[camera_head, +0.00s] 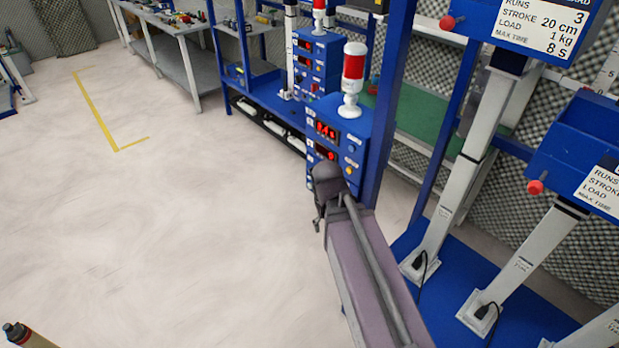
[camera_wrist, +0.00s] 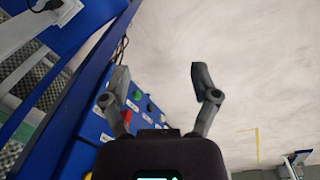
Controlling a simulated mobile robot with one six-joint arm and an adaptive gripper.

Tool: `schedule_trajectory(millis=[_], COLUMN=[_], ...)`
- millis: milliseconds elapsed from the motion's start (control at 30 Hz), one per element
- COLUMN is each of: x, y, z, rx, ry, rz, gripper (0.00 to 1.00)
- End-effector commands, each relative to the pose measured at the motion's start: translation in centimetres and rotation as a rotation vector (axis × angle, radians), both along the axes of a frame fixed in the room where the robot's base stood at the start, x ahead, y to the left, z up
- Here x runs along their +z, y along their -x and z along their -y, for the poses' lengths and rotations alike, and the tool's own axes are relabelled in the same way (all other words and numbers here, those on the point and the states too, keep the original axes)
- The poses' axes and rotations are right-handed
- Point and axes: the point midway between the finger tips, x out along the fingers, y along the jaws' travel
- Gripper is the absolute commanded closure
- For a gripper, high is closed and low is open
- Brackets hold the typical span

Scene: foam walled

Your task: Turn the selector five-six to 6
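A blue control box (camera_head: 352,122) with red lit digits and several small knobs stands right of centre in the head view, beyond my arm. Its lower face is partly hidden by my wrist. In the wrist view a blue panel (camera_wrist: 88,125) shows at an angle, with a green knob (camera_wrist: 137,95), a dark knob (camera_wrist: 147,118) and a red part (camera_wrist: 126,117). I cannot tell which knob is the selector five-six, nor read its setting. My gripper (camera_wrist: 160,82) is open and empty, its fingers wide apart. The left finger overlaps the panel in the picture; contact cannot be told.
A red and white beacon (camera_head: 353,76) stands on the box. A second blue box (camera_head: 317,60) is behind it on the blue rack. Blue stands with sign boards (camera_head: 540,28) are at right. The pale floor (camera_head: 190,220) at left is clear.

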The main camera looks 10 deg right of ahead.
Motion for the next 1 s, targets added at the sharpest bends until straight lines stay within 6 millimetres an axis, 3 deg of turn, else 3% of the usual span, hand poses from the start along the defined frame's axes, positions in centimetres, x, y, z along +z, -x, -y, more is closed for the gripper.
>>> schedule_trajectory(millis=[300, 567, 767, 1000], x=[-4.5, -6.3, -6.8, -6.4], y=[-4.3, -8.6, -11.9, -15.5], z=[0.8, 0.2, -1.5, -5.1], rx=[0.190, 0.375, 0.507, 0.644], ry=[0.307, 0.621, 0.865, 1.164], rz=[0.013, 0.021, 0.023, 0.020], gripper=[0.06, 0.06, 0.06, 0.06])
